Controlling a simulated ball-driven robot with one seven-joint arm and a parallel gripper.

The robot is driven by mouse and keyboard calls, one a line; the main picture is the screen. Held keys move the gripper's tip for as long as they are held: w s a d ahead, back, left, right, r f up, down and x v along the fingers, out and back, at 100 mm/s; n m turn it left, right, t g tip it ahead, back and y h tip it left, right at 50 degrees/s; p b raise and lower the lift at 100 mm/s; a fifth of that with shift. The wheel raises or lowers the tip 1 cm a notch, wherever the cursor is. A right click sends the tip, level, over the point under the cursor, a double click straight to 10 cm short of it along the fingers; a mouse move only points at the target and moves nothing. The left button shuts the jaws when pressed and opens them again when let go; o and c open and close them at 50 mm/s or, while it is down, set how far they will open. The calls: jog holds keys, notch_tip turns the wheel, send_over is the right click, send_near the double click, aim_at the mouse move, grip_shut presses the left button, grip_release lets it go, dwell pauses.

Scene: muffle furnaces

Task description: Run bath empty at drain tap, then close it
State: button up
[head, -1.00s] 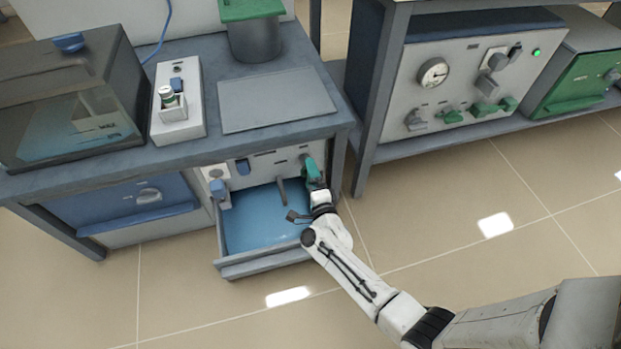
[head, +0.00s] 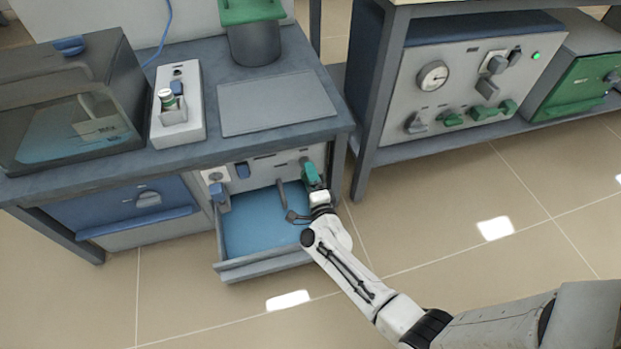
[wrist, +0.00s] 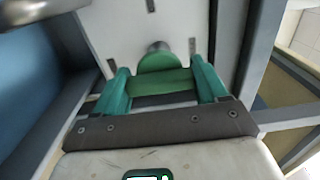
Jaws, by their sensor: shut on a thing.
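The bath is a grey open tray (head: 232,269) with a blue inside, under the left bench. A grey panel (head: 265,168) stands behind it. The tap is a green handle on a round grey stem at the panel's right end; in the wrist view the handle (wrist: 160,80) lies between my two teal fingers. My gripper (head: 312,178) is shut on this handle at the bath's back right; it also shows in the wrist view (wrist: 162,88). A thin grey spout (head: 281,193) hangs over the bath. I cannot tell whether water stands or runs in it.
A blue-fronted furnace (head: 120,212) is left of the bath. The bench leg (head: 338,168) stands close right of my gripper. Another rack (head: 366,150) stands further right. The tiled floor in front is clear.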

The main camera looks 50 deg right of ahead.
jog(key=shift+n, duration=0.3)
jog(key=n+p, duration=0.2)
jog(key=n, duration=0.1)
jog(key=shift+n, duration=0.4)
jog(key=n+p, duration=0.1)
jog(key=n, duration=0.3)
jog(key=n+p, duration=0.1)
jog(key=n, duration=0.4)
jog(key=shift+n+p, duration=0.6)
jog(key=shift+n, duration=1.7)
jog(key=shift+f, duration=0.1)
jog(key=o, duration=1.1)
jog(key=shift+c, duration=0.2)
